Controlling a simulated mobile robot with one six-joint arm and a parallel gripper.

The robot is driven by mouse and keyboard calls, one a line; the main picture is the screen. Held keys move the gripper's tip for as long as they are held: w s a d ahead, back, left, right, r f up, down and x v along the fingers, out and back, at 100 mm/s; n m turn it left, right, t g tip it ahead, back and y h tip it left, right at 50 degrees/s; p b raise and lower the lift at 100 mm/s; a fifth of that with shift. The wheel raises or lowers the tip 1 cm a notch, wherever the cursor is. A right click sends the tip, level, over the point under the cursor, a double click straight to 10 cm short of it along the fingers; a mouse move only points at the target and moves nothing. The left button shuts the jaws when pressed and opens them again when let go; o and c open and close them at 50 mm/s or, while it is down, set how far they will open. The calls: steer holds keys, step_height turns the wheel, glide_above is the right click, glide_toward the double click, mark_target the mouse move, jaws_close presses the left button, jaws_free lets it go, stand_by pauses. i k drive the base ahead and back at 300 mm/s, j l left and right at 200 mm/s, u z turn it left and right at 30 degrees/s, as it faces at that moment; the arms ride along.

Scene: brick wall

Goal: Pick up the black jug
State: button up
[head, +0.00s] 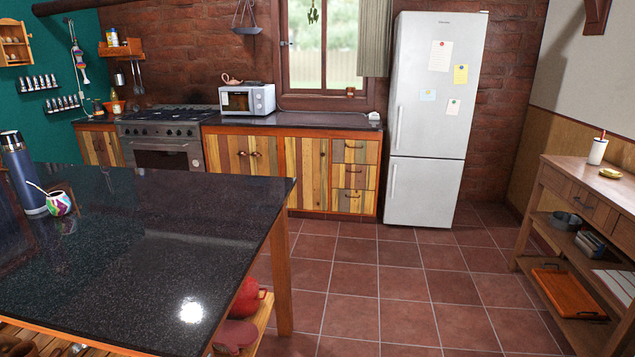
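I cannot make out a clear black jug in the head view. A small dark vessel (97,107) stands on the far left counter beside the stove, too small to tell what it is. A tall dark blue flask (24,178) with a black and metal top stands upright at the left end of the black island top (165,255). Dark rounded items (14,346) show partly on the island's lower shelf at the bottom left. My gripper is not in view.
A colourful mate cup (59,204) stands beside the flask. A stove (160,135), a microwave (247,100) and a white fridge (432,110) line the back wall. A wooden side table (590,180) stands at right. The tiled floor (400,285) between island and side table is clear.

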mark_target(98, 113)
steer(key=i+z, duration=0.1)
steer(key=i, duration=2.85)
steer(key=i+j+u, duration=0.1)
steer(key=i+u, duration=0.3)
steer(key=i, duration=0.15)
steer(key=i+u, duration=0.4)
steer(key=i+l+u, duration=0.35)
steer(key=i, duration=0.25)
steer(key=i+l+u, duration=0.8)
steer(key=i, duration=0.15)
steer(key=i+j+u, duration=0.5)
steer(key=i, duration=0.95)
steer(key=i+l+u, duration=0.1)
steer(key=i+u, duration=0.4)
steer(key=i, duration=0.9)
